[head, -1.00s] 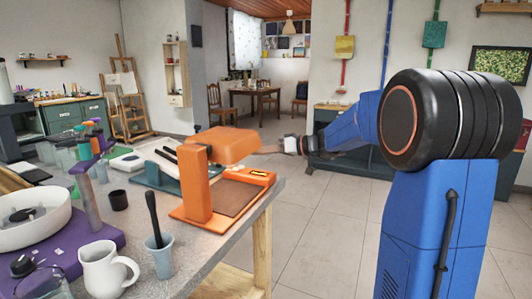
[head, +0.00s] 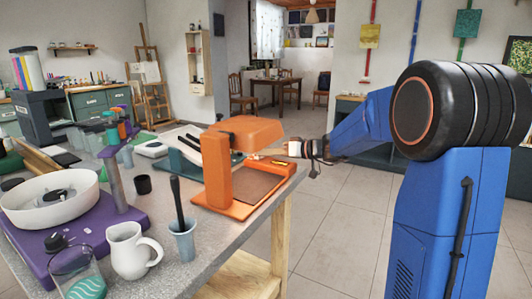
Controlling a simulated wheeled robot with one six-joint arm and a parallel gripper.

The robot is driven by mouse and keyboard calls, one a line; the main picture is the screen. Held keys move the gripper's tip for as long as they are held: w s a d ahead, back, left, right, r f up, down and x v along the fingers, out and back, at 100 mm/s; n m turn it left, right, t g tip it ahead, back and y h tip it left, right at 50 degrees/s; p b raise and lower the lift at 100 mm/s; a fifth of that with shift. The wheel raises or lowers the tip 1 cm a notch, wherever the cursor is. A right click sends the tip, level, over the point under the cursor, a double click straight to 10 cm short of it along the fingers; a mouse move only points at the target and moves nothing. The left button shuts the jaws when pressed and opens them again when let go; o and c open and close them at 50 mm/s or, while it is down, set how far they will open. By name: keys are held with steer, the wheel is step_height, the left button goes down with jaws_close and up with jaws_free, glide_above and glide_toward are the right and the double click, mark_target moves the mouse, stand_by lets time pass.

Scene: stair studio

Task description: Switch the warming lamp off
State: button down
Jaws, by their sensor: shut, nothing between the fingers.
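The orange warming lamp (head: 217,175) stands on the grey table. Its boxy head (head: 245,131) overhangs a flat orange base with a brown plate (head: 258,180). A small yellow label or control shows at the base's far right edge, but I cannot make out a switch or its position. My gripper (head: 268,153) comes in from the right, level with the gap between head and base. It is shut and empty, its tips close to the far right edge of the base. The tips are small and partly behind the head, so I cannot tell if they touch the lamp.
A cup with a dark-handled tool (head: 183,240), a white jug (head: 129,253) and a glass (head: 80,275) stand at the table's front. A purple stand (head: 128,222) with a white bowl (head: 50,210) is at left. A teal device (head: 185,168) sits behind the lamp.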

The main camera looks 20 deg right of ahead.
steer(key=shift+s+a+f+n+t, duration=0.15)
steer(key=shift+f+n+t, duration=0.15)
steer(key=shift+n, duration=0.1)
steer(key=v, duration=1.7)
steer(key=shift+s+r, duration=0.15)
steer(key=shift+r, duration=0.2)
